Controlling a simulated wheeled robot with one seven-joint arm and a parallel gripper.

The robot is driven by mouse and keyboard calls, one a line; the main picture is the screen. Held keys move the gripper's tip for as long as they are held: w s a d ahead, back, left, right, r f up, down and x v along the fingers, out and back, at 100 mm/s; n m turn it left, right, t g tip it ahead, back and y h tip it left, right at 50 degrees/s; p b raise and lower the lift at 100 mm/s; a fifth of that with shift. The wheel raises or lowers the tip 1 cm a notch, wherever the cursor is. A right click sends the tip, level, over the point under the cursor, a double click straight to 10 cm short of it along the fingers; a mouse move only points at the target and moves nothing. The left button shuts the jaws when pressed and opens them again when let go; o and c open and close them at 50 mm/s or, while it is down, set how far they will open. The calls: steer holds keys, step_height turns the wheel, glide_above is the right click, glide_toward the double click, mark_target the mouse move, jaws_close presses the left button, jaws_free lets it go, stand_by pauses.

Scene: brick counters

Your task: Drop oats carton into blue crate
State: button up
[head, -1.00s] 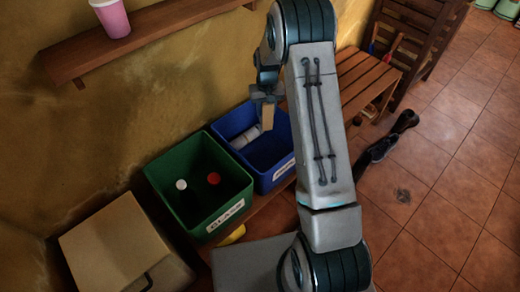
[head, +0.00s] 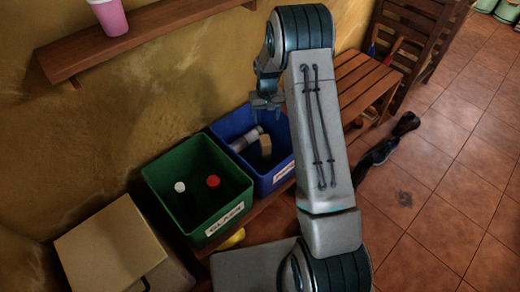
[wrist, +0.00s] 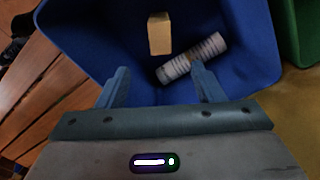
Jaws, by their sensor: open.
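The oats carton (wrist: 159,34), a small tan box, is inside the blue crate (wrist: 245,73) in the wrist view, apart from my fingers. In the head view the carton (head: 265,146) also shows within the blue crate (head: 277,178). My gripper (wrist: 158,88) is open and empty above the crate, its two fingers spread. In the head view my gripper (head: 266,101) is over the crate's back part. A pale printed cylinder (wrist: 192,58) lies in the crate beside the carton.
The green crate (head: 215,228) labelled glass stands left of the blue one, holding a white-capped and a red-capped bottle. A wooden shelf (head: 150,38) with a pink cup (head: 111,17) is on the wall. A slatted wooden bench (head: 360,80) stands to the right.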

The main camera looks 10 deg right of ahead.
step_height(320, 180, up, 14)
steer(key=p, duration=0.2)
steer(key=shift+f, duration=0.2)
